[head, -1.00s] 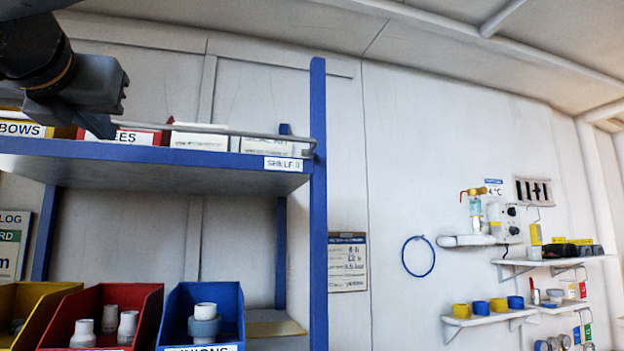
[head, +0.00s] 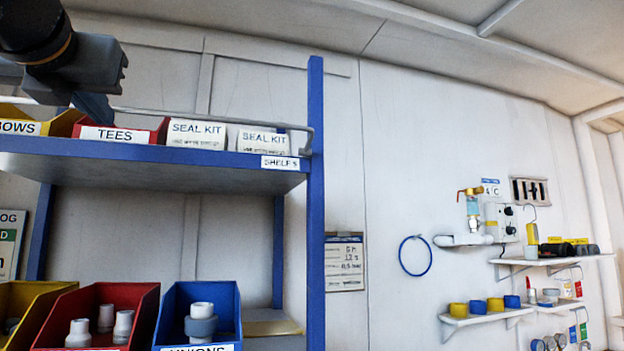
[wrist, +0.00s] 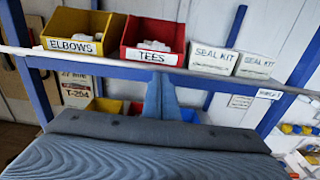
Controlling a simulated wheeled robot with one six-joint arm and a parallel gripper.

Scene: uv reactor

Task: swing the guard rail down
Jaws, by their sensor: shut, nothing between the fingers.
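The guard rail (head: 255,123) is a thin grey bar along the front of the upper blue shelf, bent down at its right end by the blue post. In the head view it crosses near the tops of the white boxes, above the shelf edge. In the wrist view the rail (wrist: 230,83) runs across the picture below the bin labels.
The upper shelf (head: 200,163) holds an elbows bin (wrist: 85,30), a tees bin (wrist: 153,38) and two seal kit boxes (head: 197,133). More bins, including a blue unions bin (head: 222,305), stand below. The blue post (head: 316,200) bounds the right side. The wall beyond holds small shelves.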

